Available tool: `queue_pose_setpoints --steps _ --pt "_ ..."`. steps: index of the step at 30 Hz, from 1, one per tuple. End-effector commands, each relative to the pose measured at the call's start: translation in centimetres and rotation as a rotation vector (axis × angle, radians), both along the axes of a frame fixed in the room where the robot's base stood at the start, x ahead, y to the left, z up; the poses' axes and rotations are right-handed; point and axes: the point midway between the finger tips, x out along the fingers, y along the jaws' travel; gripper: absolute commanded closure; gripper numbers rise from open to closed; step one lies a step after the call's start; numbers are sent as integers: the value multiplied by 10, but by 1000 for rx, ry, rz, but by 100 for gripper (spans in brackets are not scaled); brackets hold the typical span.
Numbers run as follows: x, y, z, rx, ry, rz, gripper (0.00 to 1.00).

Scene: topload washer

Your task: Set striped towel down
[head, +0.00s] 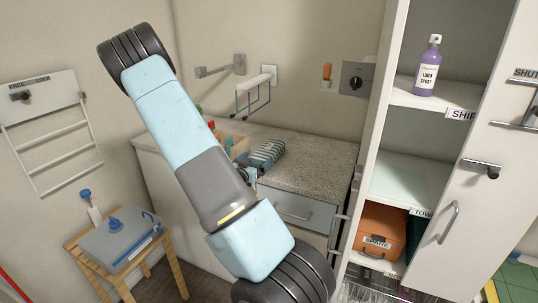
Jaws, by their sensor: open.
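The striped towel (268,152), dark teal with pale stripes, lies folded on the speckled counter (312,160), near its left part. My gripper (248,170) shows only in small part, just left of and in front of the towel. My own arm hides most of it. It is open, and I see nothing held in it. I cannot tell whether the fingers still touch the towel.
A tall cabinet (395,125) with shelves stands right of the counter, its door (465,170) open. It holds a purple linen spray bottle (428,68) and an orange bin (380,230). A small wooden table (115,240) stands at left. The counter's right part is clear.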

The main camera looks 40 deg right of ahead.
Motion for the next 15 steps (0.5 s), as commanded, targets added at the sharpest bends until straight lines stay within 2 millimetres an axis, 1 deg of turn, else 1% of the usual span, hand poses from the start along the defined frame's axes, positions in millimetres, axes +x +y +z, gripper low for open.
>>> queue_pose_setpoints --steps 5,15 --pt "2 -7 -1 0 1 -1 0" --pt "17 -46 -4 1 1 -1 0"
